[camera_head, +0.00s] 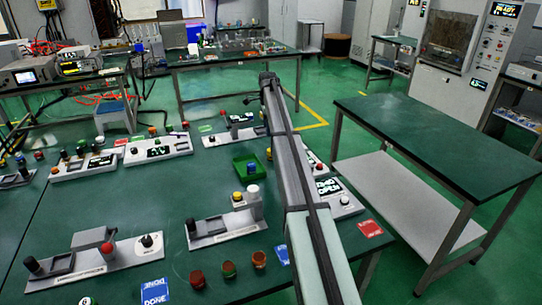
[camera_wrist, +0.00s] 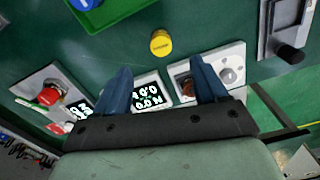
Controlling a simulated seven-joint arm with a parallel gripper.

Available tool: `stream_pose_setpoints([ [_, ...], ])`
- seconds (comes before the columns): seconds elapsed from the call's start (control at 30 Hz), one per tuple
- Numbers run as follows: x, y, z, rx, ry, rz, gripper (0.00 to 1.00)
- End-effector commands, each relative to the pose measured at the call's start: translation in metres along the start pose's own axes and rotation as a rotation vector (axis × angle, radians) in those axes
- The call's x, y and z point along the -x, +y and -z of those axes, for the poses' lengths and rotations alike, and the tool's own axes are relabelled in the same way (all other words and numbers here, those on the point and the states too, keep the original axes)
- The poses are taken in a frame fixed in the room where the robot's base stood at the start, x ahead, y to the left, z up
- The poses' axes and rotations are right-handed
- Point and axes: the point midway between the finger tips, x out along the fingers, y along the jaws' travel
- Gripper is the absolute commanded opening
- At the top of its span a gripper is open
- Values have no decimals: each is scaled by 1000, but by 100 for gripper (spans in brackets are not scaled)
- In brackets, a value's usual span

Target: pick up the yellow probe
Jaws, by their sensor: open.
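The yellow probe (camera_wrist: 160,42) is a short, round-topped yellow piece on the green table in the wrist view, at the upper middle. My gripper (camera_wrist: 160,80) is open, with its two blue fingers spread apart and nothing seen between them but the panel behind. The probe lies beyond the fingertips, roughly in line with the gap, and is not touched. In the head view my arm runs up the middle and the fingers cannot be made out. A small yellow knob (camera_head: 237,196) shows there left of my arm; I cannot tell whether it is the same piece.
A green tray (camera_wrist: 107,16) with a blue piece (camera_wrist: 84,3) is left of the probe. A lit display panel (camera_wrist: 148,92), a red-button box (camera_wrist: 46,95) and a grey device (camera_wrist: 284,28) surround it. A second table (camera_head: 435,140) at right has a bare top.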

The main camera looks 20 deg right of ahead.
Motion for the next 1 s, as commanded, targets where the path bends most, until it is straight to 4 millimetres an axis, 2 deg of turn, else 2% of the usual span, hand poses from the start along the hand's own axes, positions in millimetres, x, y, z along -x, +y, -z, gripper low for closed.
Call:
stream_pose_setpoints([
  [0.1,2,2,14,-26,-5,-12,72],
  [0.27,-6,3,16,-31,-6,-16,72],
  [0.7,-73,4,15,-29,-5,-16,72],
  [1.0,-90,2,15,-29,-5,-14,72],
])
